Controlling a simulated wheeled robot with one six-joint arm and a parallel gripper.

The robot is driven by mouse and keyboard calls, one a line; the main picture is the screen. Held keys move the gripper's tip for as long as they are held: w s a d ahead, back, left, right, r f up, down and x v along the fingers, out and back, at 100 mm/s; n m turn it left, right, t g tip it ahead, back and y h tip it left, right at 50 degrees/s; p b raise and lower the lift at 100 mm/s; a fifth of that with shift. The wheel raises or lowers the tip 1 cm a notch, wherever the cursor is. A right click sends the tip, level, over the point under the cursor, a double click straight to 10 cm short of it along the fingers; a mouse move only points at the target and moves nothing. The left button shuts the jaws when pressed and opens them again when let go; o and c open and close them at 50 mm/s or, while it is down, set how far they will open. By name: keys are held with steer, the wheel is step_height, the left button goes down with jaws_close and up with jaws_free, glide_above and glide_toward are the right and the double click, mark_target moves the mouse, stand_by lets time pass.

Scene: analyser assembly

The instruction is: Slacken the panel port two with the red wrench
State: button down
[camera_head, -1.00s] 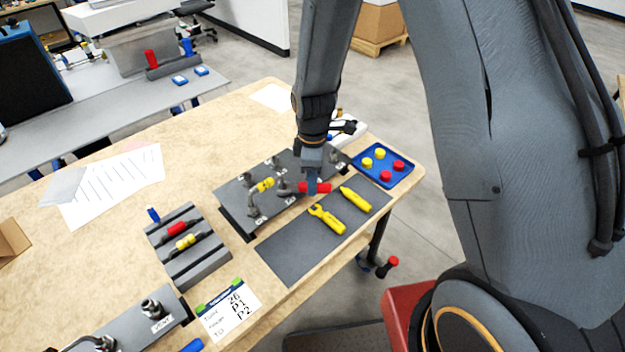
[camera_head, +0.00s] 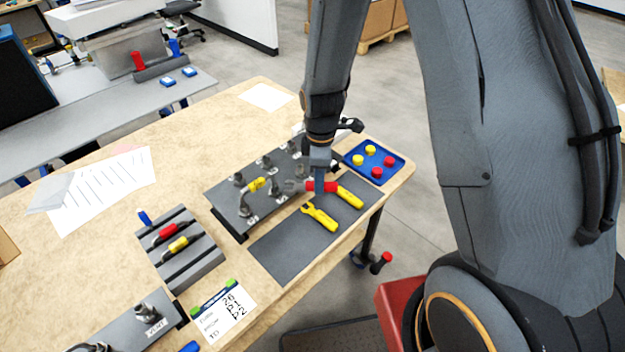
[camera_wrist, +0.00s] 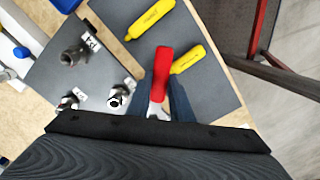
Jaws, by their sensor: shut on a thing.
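My gripper (camera_head: 319,180) is shut on the red wrench (camera_head: 329,187). The wrench's red handle (camera_wrist: 162,70) shows between the fingers in the wrist view. Its grey open jaw (camera_head: 293,186) points left in the head view, beside a port fitting (camera_head: 275,188) on the dark panel (camera_head: 229,206). The jaw appears apart from that fitting. Most of the jaw is hidden in the wrist view. Several silver fittings with white labels stand on the panel; I cannot read which label is port two. One fitting (camera_wrist: 117,99) is close left of my gripper in the wrist view.
A yellow wrench (camera_head: 320,217) and another yellow tool (camera_head: 349,196) lie on the dark mat (camera_head: 278,258). A blue tray (camera_head: 398,161) holds red and yellow caps. A grooved grey rack (camera_head: 190,262) holds red and yellow parts. A yellow-collared connector (camera_head: 257,184) sits on the panel.

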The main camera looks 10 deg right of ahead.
steer(key=shift+s+d+r, duration=0.1)
steer(key=shift+d, duration=0.15)
step_height(320, 180, up, 9)
steer(key=s+d+p, duration=0.1)
steer(key=s+p, duration=0.1)
steer(key=p, duration=0.2)
steer(key=shift+s+d, duration=0.2)
steer(key=shift+d, duration=0.05)
stand_by(0.4)
